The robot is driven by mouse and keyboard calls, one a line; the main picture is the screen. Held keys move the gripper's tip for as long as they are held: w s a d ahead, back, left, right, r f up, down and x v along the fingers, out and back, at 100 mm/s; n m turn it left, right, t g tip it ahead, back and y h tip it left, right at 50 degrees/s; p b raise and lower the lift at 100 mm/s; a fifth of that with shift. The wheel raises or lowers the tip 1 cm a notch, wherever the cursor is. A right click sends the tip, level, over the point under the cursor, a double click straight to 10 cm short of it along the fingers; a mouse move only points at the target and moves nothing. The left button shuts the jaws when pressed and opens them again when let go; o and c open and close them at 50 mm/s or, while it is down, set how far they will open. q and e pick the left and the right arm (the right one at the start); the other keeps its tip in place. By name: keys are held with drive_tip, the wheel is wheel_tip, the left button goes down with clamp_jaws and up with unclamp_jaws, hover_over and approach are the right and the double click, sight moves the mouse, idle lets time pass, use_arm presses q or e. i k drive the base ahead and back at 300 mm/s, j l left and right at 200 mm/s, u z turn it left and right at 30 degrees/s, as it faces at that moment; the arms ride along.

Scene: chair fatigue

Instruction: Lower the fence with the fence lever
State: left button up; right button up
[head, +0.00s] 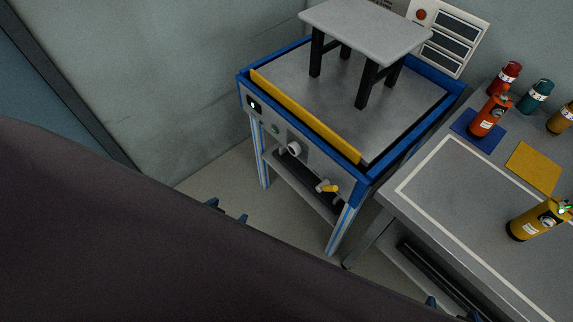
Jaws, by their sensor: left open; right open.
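The yellow fence (305,115) is a long bar along the front edge of the blue-framed test bench (449,82). It stands up above the bench's grey top. The fence lever (329,188), with a yellow handle on a light hub, is low on the right part of the bench's front panel. My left gripper (227,211) is open, with only its blue fingertips showing, in front of the bench and left of the lever. My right gripper (451,310) is open at the bottom edge, to the right of and below the lever. Both are apart from it; most of each is hidden.
A grey stool (368,28) stands on the bench. A white knob (294,149) and a dark switch (254,104) are on the front panel. The right table (445,180) holds several bottles, including a yellow one (532,222). A large dark shape covers the lower left.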

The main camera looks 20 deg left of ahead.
sight(328, 188)
drive_tip(key=j+u, duration=0.1)
drive_tip(key=u, duration=0.15)
drive_tip(key=k+j+u, duration=0.1)
drive_tip(key=k+j, duration=0.55)
drive_tip(key=k, duration=0.05)
